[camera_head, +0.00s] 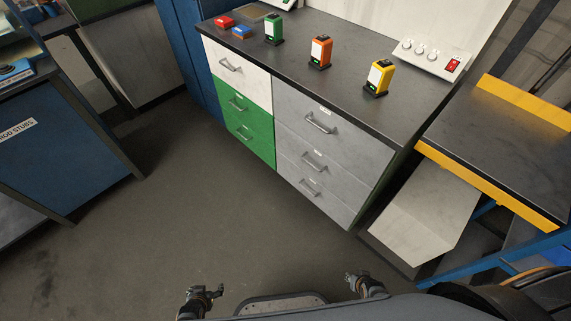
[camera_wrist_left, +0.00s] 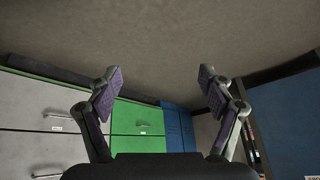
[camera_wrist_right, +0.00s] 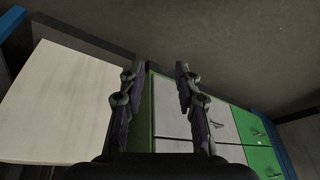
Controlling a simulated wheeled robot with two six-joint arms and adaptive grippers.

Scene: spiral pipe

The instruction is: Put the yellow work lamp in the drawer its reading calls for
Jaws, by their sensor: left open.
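The yellow work lamp (camera_head: 379,78) stands upright on the dark top of the drawer cabinet, towards the right. It has a pale front face; any reading there is too small to make out. The left column has a white drawer (camera_head: 236,66) over green drawers (camera_head: 246,121); the right column has grey drawers (camera_head: 325,128). All drawers look shut. My left gripper (camera_head: 212,293) is open and empty, low and well in front of the cabinet. My right gripper (camera_head: 357,279) is also away from it; its fingers stand apart and empty in the right wrist view (camera_wrist_right: 160,80).
An orange lamp (camera_head: 320,51) and a green lamp (camera_head: 274,29) stand left of the yellow one. A panel (camera_head: 432,56) with dials stands behind. A yellow-edged bench (camera_head: 510,130) is at right. Floor before the cabinet is clear.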

